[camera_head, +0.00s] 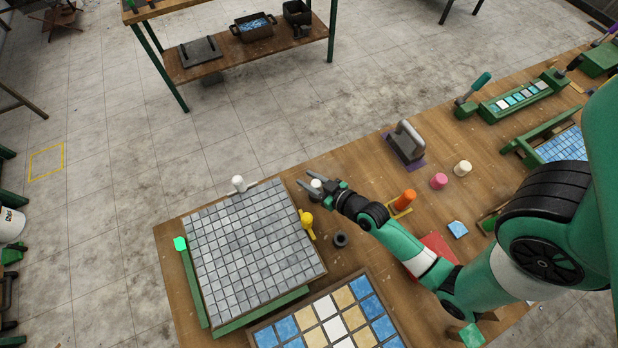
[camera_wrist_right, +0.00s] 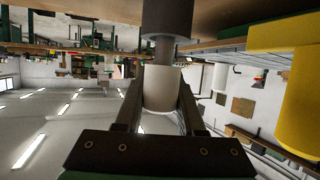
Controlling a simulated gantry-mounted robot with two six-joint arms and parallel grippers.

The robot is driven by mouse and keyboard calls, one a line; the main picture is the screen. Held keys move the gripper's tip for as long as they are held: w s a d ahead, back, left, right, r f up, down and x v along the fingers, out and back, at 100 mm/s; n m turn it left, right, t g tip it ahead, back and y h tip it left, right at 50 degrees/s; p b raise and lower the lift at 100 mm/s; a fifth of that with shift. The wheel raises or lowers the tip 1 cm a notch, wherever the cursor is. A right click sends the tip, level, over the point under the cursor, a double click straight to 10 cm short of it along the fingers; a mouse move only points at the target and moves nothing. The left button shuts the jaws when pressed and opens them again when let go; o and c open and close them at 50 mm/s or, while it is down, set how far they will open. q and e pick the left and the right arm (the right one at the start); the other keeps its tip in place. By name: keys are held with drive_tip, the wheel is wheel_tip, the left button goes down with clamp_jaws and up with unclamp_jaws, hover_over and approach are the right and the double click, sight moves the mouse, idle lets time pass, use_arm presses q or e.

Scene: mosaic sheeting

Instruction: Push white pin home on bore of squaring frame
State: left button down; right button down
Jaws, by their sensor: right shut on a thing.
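The squaring frame (camera_head: 192,285) lies on the bench in the head view, with a sheet of grey tiles (camera_head: 250,250) in it. My right gripper (camera_head: 313,187) is beside its upper right corner, shut on a white pin (camera_head: 316,183). In the right wrist view, the jaws (camera_wrist_right: 160,110) grip the white pin's body (camera_wrist_right: 162,88). I cannot tell whether that cylinder is a bore. Another white peg (camera_head: 238,182) stands at the frame's far edge. My left gripper is out of view.
A yellow peg (camera_head: 307,222) is close by at the frame's right edge, and also shows in the wrist view (camera_wrist_right: 290,90). A dark ring (camera_head: 340,240) lies on the bench. Pink (camera_head: 439,181) and cream (camera_head: 463,168) pegs and a trowel-like tool (camera_head: 407,142) stand farther right.

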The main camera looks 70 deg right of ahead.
drive_tip(key=shift+f+b, duration=0.95)
drive_tip(key=shift+f, duration=0.1)
drive_tip(key=shift+f, duration=0.1)
drive_tip(key=shift+c, duration=2.2)
unclamp_jaws()
drive_tip(key=shift+s, duration=0.15)
drive_tip(key=b+v, duration=0.2)
drive_tip(key=v, duration=0.9)
drive_tip(key=shift+r, duration=0.25)
drive_tip(key=shift+s, duration=0.1)
